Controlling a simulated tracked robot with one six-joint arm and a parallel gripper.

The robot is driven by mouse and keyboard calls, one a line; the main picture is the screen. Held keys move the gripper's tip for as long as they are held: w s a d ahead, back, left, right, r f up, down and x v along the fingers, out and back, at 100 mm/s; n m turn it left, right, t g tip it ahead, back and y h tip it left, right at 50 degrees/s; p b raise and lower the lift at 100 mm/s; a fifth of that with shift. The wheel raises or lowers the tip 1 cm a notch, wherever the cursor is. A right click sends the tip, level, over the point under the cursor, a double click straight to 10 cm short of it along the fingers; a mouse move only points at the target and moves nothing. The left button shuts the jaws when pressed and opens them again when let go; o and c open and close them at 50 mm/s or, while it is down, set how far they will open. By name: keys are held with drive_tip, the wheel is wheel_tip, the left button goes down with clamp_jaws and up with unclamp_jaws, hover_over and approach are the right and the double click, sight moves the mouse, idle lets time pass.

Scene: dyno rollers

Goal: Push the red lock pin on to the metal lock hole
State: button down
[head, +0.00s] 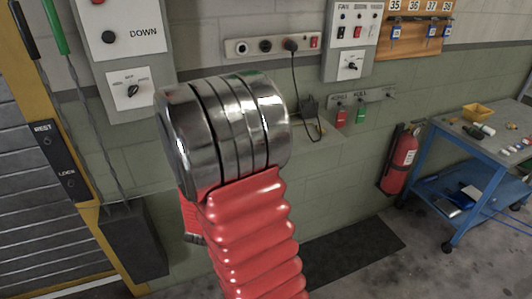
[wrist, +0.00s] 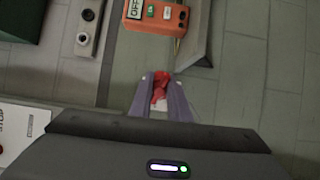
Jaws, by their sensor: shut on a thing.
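My gripper (wrist: 160,80) shows in the wrist view, its two pale purple-grey fingers shut on a red piece (wrist: 159,88), which looks like the red lock pin. The fingers hide part of it, and a whitish bit shows below it. A grey metal strip (wrist: 89,28) with two round fittings is at the upper left, apart from the fingers. I cannot tell whether one of these fittings is the lock hole. In the head view my gripper and the held pin are not visible. A dark plate marked REST and LOCK (head: 57,160) is on the yellow post at the left.
An orange box (wrist: 157,12) with a green button is above the fingers. A dark grey angled edge (wrist: 197,38) is beside it. In the head view, my arm covers the middle. A fire extinguisher (head: 401,157) and a blue cart (head: 426,165) stand at the right.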

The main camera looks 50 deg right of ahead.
drive_tip(key=w+a+f+n+t+y, duration=0.2)
drive_tip(key=w+a+y, duration=0.1)
drive_tip(key=a, duration=0.8)
drive_tip(key=w+a+f+n+t+y, duration=0.2)
drive_tip(key=w+a+n+t+y, duration=0.1)
drive_tip(key=a, duration=0.8)
drive_tip(key=w+a+f+n+t+y, duration=0.2)
drive_tip(key=w+a+n+y, duration=0.1)
drive_tip(key=a, duration=0.8)
drive_tip(key=shift+w+a+f+t+y, duration=0.35)
drive_tip(key=shift+w+y, duration=0.15)
drive_tip(key=shift+w, duration=0.2)
